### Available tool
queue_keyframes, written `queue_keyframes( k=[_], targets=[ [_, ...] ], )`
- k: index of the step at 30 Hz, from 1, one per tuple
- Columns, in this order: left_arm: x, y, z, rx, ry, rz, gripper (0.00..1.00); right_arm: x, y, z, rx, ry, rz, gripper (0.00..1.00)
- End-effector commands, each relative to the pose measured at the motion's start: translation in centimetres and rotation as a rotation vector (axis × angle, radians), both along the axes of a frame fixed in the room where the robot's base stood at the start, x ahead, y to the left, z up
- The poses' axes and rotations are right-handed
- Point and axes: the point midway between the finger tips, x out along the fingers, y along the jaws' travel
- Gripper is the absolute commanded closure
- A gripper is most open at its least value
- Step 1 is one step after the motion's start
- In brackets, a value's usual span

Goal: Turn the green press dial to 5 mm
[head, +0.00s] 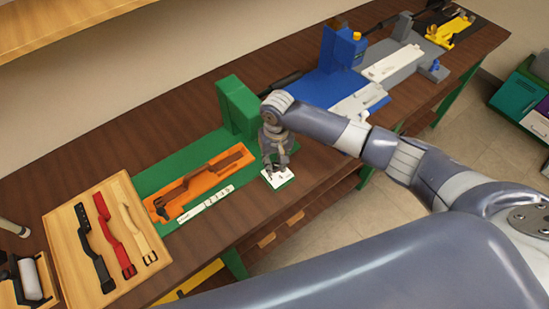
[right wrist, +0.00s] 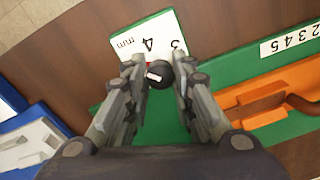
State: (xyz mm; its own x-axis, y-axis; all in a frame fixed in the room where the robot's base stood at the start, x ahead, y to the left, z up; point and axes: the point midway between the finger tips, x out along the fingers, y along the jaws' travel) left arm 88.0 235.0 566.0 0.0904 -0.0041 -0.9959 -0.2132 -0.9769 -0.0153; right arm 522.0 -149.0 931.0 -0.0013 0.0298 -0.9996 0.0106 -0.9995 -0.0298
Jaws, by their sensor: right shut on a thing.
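The green press (head: 238,108) stands on a green base in the middle of the bench. Its dial is a black knob with a white mark (right wrist: 158,74), beside a white scale plate (right wrist: 143,42) where "3", "4" and "mm" can be read. The plate also shows in the head view (head: 276,181). My right gripper (head: 274,168) reaches down over the dial. In the right wrist view its fingers (right wrist: 156,80) are shut on the knob from both sides. The fingers and knob hide part of the scale; I cannot tell the exact setting. My left gripper is not in view.
An orange fixture (head: 214,179) with a brown strap lies left of the dial, with a white numbered strip (head: 205,204) along it. A wooden board (head: 70,228) holds straps at the left. A blue press (head: 338,50) stands to the right. The bench's front edge is close.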

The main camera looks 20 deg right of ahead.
Motion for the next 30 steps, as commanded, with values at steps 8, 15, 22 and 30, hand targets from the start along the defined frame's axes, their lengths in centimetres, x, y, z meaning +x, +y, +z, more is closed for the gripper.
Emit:
queue_keyframes(
  k=[8,15,22,30],
  targets=[
    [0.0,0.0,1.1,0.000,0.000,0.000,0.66,-0.1,0.0,0.0,0.001,0.003,0.185,1.00],
    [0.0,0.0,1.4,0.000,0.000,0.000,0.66,0.0,0.0,0.0,0.000,0.002,0.272,1.00],
    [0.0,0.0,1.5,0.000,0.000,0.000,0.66,0.0,-0.1,-0.1,0.000,0.002,0.300,1.00],
    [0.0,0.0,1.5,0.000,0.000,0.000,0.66,0.0,-0.1,-0.1,-0.001,0.002,0.302,1.00]
  ],
)
